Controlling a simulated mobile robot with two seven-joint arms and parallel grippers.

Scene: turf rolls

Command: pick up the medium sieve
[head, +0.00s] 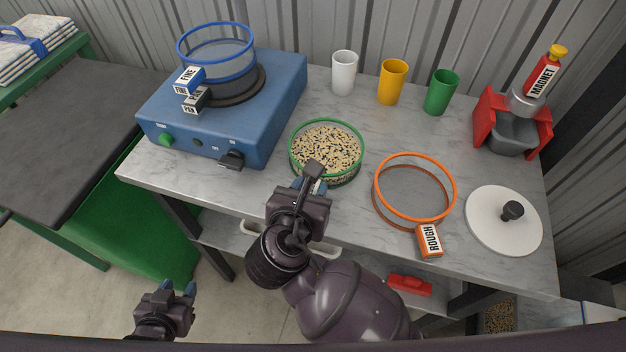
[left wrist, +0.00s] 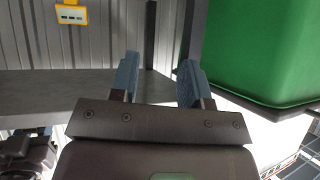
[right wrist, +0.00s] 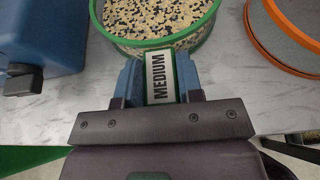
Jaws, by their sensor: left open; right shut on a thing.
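The medium sieve (head: 327,148) has a green rim and is full of mixed pale and dark grains. It stands on the marble-look table in the head view, and its label block (right wrist: 161,78) reads MEDIUM in the right wrist view. My right gripper (right wrist: 161,86) is shut on that label block at the sieve's near side. In the head view my right gripper (head: 312,185) hides part of the block. I cannot tell whether the sieve touches the table. My left gripper (head: 178,290) is open and empty, low in front of the table; it also shows in the left wrist view (left wrist: 158,80).
The orange rough sieve (head: 414,190) stands close on the right, beside a white lid (head: 503,222). A blue shaker box (head: 225,120) with the blue fine sieve (head: 216,50) is on the left. Cups (head: 392,82) and a red magnet (head: 543,75) are behind.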

